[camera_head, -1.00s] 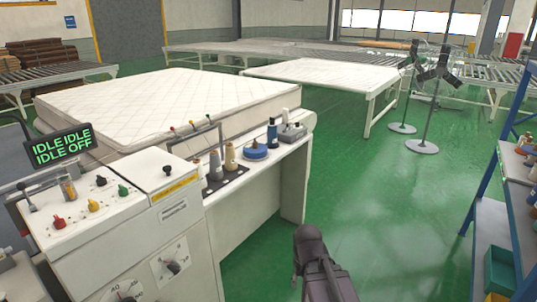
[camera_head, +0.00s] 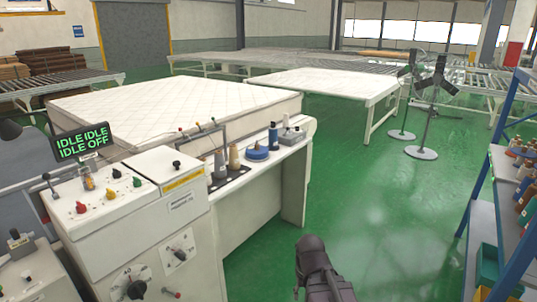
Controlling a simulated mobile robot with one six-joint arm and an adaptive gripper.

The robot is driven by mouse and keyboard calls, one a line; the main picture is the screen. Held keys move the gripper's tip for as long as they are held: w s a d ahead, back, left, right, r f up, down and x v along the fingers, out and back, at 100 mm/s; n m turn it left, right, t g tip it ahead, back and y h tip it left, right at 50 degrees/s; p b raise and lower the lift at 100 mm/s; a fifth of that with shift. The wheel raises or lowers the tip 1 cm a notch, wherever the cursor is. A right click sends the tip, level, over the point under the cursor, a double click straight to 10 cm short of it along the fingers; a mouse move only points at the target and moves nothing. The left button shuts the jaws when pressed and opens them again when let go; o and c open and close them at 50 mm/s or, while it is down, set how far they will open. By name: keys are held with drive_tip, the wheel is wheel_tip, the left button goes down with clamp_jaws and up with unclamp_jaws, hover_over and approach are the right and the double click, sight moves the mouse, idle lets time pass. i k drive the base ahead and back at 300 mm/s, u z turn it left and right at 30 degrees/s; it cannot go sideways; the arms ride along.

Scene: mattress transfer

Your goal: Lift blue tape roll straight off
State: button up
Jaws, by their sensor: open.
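The blue tape roll (camera_head: 257,153) lies flat on the white side table of the machine (camera_head: 283,160), just left of a dark blue bottle or spool (camera_head: 273,136). My gripper is not clearly visible. A dark part of my arm (camera_head: 316,262) shows at the bottom centre, above the green floor, well short of the table. Its fingertips are not in the picture.
Thread cones (camera_head: 234,158) stand left of the roll, and a small grey device (camera_head: 291,137) sits to its right. The control cabinet (camera_head: 120,220) fills the left front. A blue shelf rack (camera_head: 485,230) stands at the right. Green floor (camera_head: 390,220) between is clear.

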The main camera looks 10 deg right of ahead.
sight(256, 152)
drive_tip(key=u, duration=0.05)
drive_tip(key=i, duration=1.35)
drive_tip(key=z, duration=0.55)
drive_tip(key=i, duration=1.25)
drive_tip(key=u, duration=0.3)
